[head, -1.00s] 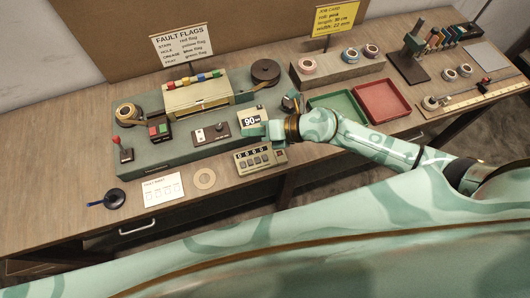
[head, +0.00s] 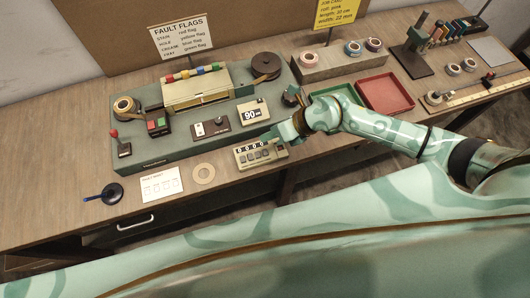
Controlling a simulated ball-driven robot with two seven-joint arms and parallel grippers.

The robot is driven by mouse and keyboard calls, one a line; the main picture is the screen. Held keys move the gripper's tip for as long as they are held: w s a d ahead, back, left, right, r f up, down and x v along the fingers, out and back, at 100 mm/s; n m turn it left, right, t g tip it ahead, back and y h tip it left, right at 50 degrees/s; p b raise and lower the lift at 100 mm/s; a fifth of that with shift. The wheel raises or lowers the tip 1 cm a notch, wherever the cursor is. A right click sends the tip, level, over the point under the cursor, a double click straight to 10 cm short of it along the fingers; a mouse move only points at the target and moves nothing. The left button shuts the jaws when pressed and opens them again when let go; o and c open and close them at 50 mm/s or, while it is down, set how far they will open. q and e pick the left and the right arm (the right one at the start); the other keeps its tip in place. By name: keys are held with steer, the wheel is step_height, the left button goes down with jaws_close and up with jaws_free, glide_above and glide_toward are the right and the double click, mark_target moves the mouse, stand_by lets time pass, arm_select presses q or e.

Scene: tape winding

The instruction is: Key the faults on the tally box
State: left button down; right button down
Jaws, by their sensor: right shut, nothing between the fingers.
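The tally box (head: 258,154) is a beige box at the front edge of the green machine, with a row of counter windows reading zeros and several grey keys below them. My right gripper (head: 272,138) is shut and empty, just above the upper right part of the tally box. I cannot tell whether its fingertips touch a key. A fault sheet (head: 161,184) with several boxes lies on the table to the left. My left gripper is not in view.
The green machine (head: 180,150) carries a 90 display (head: 250,113), a red lever (head: 115,135), tape rolls and coloured flags. A green tray (head: 335,93) and a red tray (head: 385,94) lie to the right.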

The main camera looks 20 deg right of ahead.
steer(key=b, duration=0.4)
glide_above(265, 153)
steer(key=d, duration=0.1)
step_height(265, 153, down, 5)
steer(key=shift+s+d+r, duration=0.1)
steer(key=shift+s+r, duration=0.05)
steer(key=shift+r, duration=0.05)
steer(key=shift+f+b, duration=0.4)
steer(key=shift+f, duration=0.55)
stand_by(0.6)
steer(key=shift+f, duration=0.4)
steer(key=shift+f, duration=0.4)
stand_by(0.5)
steer(key=shift+r+p, duration=0.65)
steer(key=shift+r, duration=0.2)
